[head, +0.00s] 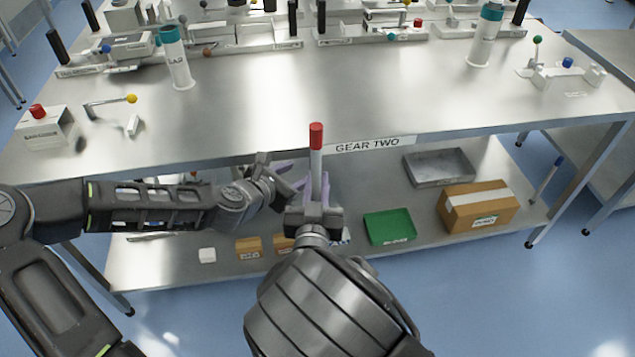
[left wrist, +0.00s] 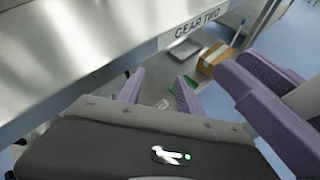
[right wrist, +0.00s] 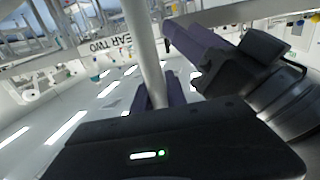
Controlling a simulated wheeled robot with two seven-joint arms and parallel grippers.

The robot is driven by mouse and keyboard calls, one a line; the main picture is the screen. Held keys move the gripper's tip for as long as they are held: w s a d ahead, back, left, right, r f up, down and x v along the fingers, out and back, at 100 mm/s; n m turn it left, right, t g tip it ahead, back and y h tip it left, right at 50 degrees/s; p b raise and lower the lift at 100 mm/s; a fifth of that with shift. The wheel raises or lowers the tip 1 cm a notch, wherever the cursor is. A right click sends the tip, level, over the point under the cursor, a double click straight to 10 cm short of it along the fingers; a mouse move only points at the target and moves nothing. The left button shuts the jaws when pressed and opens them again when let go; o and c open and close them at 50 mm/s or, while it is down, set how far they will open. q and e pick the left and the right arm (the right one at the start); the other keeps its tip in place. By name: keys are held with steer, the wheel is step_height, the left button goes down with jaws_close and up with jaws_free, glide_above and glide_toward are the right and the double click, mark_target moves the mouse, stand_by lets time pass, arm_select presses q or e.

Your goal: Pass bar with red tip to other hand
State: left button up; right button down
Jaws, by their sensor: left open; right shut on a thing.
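The bar with a red tip (head: 316,158) stands upright in front of the table edge, with its white shaft below the red end. My right gripper (head: 316,192) is shut on the lower shaft. In the right wrist view the white shaft (right wrist: 145,45) rises between the purple fingers. My left gripper (head: 292,178) is open and empty, just left of the bar. In the left wrist view its fingers (left wrist: 158,88) are apart with nothing between them. The right gripper's purple fingers (left wrist: 262,108) show there at the right. The left gripper (right wrist: 190,48) shows close beside the shaft in the right wrist view.
The steel table (head: 250,110) has devices along its back and a red-knobbed box (head: 45,125) at left. The lower shelf holds a green tray (head: 390,227), a metal tray (head: 440,167) and a cardboard box (head: 478,207). The table's front middle is clear.

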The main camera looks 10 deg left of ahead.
arm_select(q)
steer(key=s+f+m+g, duration=0.2)
steer(key=s+f+m, duration=0.2)
steer(key=f, duration=0.3)
steer(key=s+a+f+m+g+y, duration=0.1)
steer(key=s+f+m+g, duration=0.2)
steer(key=f, duration=0.4)
steer(key=s+f+m, duration=0.4)
steer(key=s+f, duration=0.2)
steer(key=f, duration=0.2)
steer(key=s+d+f+m+g, duration=0.2)
steer(key=s+d+m+g, duration=0.1)
steer(key=s+m, duration=0.5)
steer(key=s+d+f+m+g, duration=0.2)
steer(key=s+d+m+g, duration=0.1)
steer(key=s+d+m, duration=0.3)
steer(key=s+m, duration=0.2)
steer(key=s, duration=0.2)
steer(key=shift+s+d+h, duration=0.15)
steer(key=shift+s+h, duration=0.15)
steer(key=shift+h, duration=0.1)
